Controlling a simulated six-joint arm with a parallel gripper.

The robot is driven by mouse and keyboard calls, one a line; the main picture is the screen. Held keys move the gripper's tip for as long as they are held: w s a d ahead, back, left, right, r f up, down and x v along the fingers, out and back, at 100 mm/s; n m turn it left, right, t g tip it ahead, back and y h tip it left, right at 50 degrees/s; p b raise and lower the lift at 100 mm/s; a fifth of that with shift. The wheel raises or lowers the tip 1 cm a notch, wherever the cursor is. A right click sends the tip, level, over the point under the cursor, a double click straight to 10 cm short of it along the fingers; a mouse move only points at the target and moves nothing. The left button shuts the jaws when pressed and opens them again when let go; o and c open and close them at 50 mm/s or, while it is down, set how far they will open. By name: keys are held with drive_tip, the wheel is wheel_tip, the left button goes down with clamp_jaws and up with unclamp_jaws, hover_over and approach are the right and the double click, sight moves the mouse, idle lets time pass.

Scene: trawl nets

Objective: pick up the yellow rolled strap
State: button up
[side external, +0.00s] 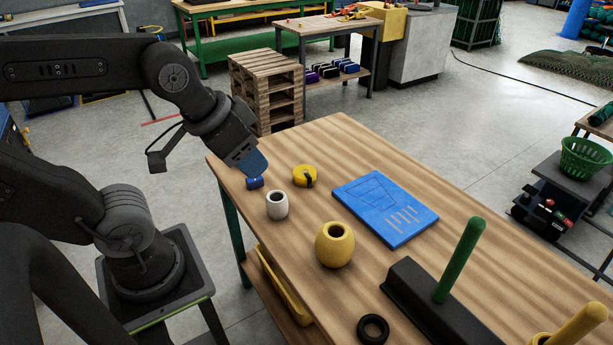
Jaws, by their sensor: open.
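The yellow rolled strap (304,176) lies on the wooden table toward its far left end. It is a squat yellow roll with a dark band on its right side. My gripper (254,168) is to the left of the strap and above the table's left edge, apart from the strap. It points down and to the right. Its blue tip is seen from the side, so the gap between the fingers is hard to make out, but the jaws are open. Nothing is seen held in it.
A small blue roll (255,183) lies just below my gripper. A white hollow cylinder (277,206) and a yellow float (335,246) stand nearer. A blue board (386,207) lies right of the strap. A black block (423,305) with a green peg (459,260) stands further right.

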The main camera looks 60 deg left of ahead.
drive_tip(key=o, duration=1.1)
drive_tip(key=n+g+y, duration=0.4)
drive_tip(key=n+g, duration=0.1)
drive_tip(key=n, duration=1.1)
hover_over(305, 171)
drive_tip(key=s+d, duration=0.1)
drive_tip(key=d, duration=0.1)
wheel_tip(305, 171, down, 26)
drive_tip(key=shift+d+r, duration=0.1)
drive_tip(key=shift+r, duration=0.15)
drive_tip(key=shift+w+x, duration=0.15)
drive_tip(key=shift+x, duration=1.35)
drive_tip(key=shift+w+x, duration=0.15)
drive_tip(key=shift+x, duration=1.4)
